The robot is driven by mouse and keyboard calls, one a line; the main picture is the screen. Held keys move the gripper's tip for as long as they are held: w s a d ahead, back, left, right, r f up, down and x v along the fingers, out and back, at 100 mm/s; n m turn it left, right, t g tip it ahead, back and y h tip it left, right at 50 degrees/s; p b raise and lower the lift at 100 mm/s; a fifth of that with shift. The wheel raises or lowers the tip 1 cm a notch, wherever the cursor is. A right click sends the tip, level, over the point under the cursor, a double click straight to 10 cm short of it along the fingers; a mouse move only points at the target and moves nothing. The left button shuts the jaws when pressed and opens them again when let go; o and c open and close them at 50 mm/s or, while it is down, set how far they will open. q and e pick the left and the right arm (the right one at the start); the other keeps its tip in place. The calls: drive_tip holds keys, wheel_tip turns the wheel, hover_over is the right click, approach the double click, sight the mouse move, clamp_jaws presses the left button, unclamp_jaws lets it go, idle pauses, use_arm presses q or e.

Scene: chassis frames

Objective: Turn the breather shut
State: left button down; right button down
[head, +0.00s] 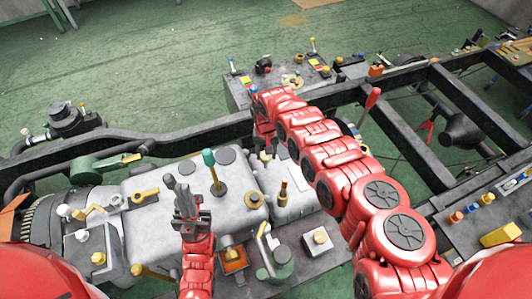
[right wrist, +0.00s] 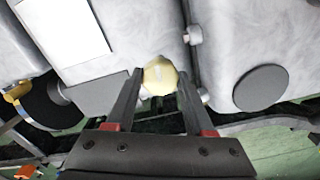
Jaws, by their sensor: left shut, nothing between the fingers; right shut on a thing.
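The breather, as I take it, is a pale yellow, many-sided knob (right wrist: 160,76) on the side of a grey casing, in the right wrist view. A small whitish mark shows on its face. My right gripper (right wrist: 160,88) has one finger on each side of the knob and is shut on it. In the head view my right gripper (head: 267,152) is partly hidden by its own arm, at the far side of the casing, and the knob cannot be made out there. My left gripper (head: 178,188) is shut and empty above the casing's near left part.
The grey casing (head: 150,205) carries a teal-topped lever (head: 209,158), yellow fittings and round dark caps. A red-handled lever (head: 372,98) stands right of my right arm. Dark chassis rails (head: 200,133) run behind. A tray of small parts (head: 240,95) lies beyond.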

drive_tip(key=m+p, duration=0.1)
drive_tip(key=m, duration=0.5)
drive_tip(key=shift+p, duration=0.3)
drive_tip(key=shift+f+m, duration=0.1)
drive_tip(key=shift+m, duration=1.8)
drive_tip(key=m+b, duration=0.3)
drive_tip(key=shift+f, duration=0.15)
drive_tip(key=shift+m+b, duration=1.55)
drive_tip(key=shift+m, duration=0.45)
drive_tip(key=shift+r, duration=0.2)
drive_tip(key=shift+c, duration=1.4)
unclamp_jaws()
